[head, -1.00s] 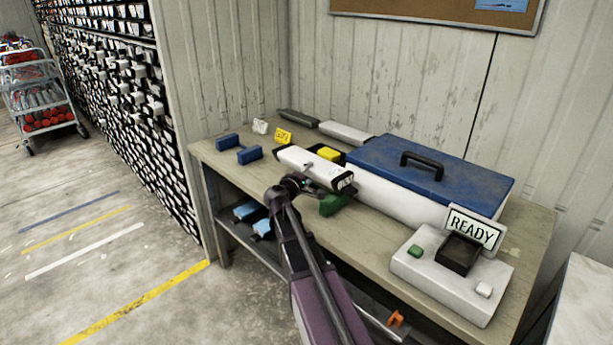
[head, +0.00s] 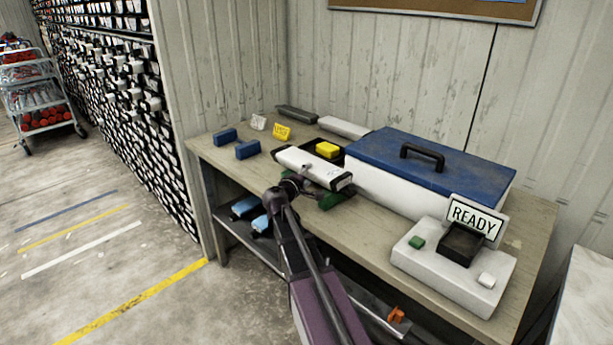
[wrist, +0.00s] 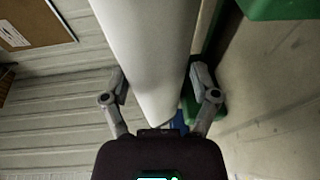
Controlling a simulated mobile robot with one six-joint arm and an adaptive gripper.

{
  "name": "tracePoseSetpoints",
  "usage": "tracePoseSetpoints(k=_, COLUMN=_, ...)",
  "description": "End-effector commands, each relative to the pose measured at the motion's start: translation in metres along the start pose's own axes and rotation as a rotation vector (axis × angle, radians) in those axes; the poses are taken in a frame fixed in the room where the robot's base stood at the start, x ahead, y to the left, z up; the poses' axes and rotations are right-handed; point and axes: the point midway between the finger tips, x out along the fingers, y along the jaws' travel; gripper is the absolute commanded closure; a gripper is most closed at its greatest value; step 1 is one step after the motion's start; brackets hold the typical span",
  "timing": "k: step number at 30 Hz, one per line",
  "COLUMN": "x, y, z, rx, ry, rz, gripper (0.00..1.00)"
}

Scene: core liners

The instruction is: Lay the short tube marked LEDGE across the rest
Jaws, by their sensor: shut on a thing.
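A short white tube (head: 310,166) with dark ends is held above the bench, slanting from upper left to lower right in the head view. No readable LEDGE mark shows on it. My gripper (wrist: 158,88) is shut on it, one finger on each side, and the tube also fills the middle of the wrist view (wrist: 150,45). Two blue blocks (head: 225,136) (head: 247,150) stand apart at the bench's left end. A green block (head: 330,200) is partly hidden below the tube's right end. Which blocks form the rest, I cannot tell.
A yellow block (head: 327,149) stands just behind the tube. A white box with a blue lid (head: 430,165) stands to the right. A READY sign (head: 475,217) rises from a white console (head: 450,265). A yellow card (head: 282,132) and a white card (head: 258,122) stand at the back left.

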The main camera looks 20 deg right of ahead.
Motion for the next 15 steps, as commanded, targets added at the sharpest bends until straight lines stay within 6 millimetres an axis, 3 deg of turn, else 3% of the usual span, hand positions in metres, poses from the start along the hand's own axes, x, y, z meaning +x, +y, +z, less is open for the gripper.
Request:
tracePoseSetpoints(k=8, x=0.0001, y=-0.0038, z=-0.0004, rx=-0.002, ry=0.001, rz=0.002, gripper=0.84)
tracePoseSetpoints(k=9, x=0.0001, y=-0.0045, z=-0.0003, rx=0.000, ry=0.001, rz=0.000, gripper=0.20)
tracePoseSetpoints(k=11, x=-0.0001, y=-0.0038, z=-0.0004, rx=0.000, ry=0.001, rz=0.000, gripper=0.02)
tracePoseSetpoints(k=15, x=-0.0001, y=-0.0037, z=-0.0006, rx=0.000, ry=0.001, rz=0.000, gripper=0.00)
